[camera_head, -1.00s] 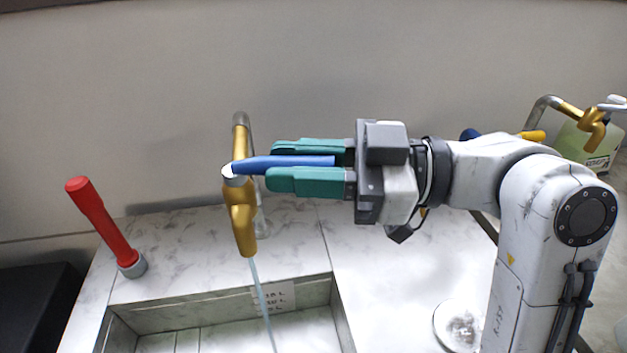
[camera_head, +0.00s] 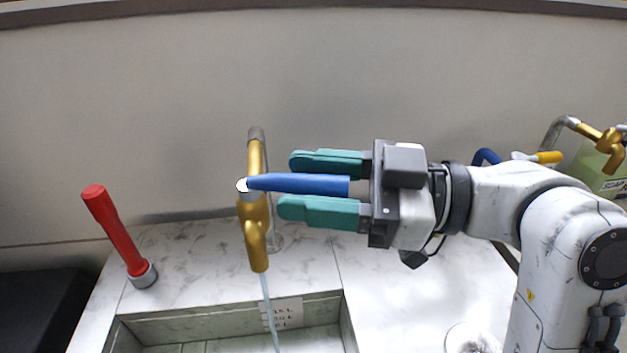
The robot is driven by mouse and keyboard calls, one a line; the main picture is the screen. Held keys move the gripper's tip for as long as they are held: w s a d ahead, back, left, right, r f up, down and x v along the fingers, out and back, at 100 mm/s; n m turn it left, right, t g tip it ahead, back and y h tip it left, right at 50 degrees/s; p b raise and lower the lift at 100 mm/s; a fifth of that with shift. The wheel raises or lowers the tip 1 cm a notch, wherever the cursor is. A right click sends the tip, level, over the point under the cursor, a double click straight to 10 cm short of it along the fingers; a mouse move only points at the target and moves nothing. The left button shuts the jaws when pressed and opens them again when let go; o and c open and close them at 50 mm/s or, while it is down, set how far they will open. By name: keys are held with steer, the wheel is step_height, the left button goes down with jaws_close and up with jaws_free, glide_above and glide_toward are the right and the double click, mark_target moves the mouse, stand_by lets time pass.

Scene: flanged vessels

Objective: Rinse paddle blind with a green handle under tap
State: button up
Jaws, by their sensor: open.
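A gold tap (camera_head: 256,235) stands behind the sink, and a thin stream of water (camera_head: 268,310) runs from its spout. A blue lever (camera_head: 300,184) with a white end at the tap extends right, towards my gripper's palm. My gripper (camera_head: 285,184) is open, with one teal finger above the lever and one below it in the picture. Gaps show between the fingers and the lever. I see no paddle blind with a green handle in this view. The sink (camera_head: 220,323) shows only in part at the bottom edge.
A red handle (camera_head: 118,228) in a grey collar stands on the marble counter (camera_head: 185,255) at left. At right are a second gold tap (camera_head: 607,145), a yellow handle (camera_head: 548,157) and a green soap bottle (camera_head: 590,170). A round white dish (camera_head: 470,338) lies at bottom right.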

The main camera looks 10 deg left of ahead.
steer(key=d+b, duration=0.2)
steer(key=d, duration=0.8)
steer(key=shift+w+d, duration=0.35)
steer(key=shift+w, duration=0.1)
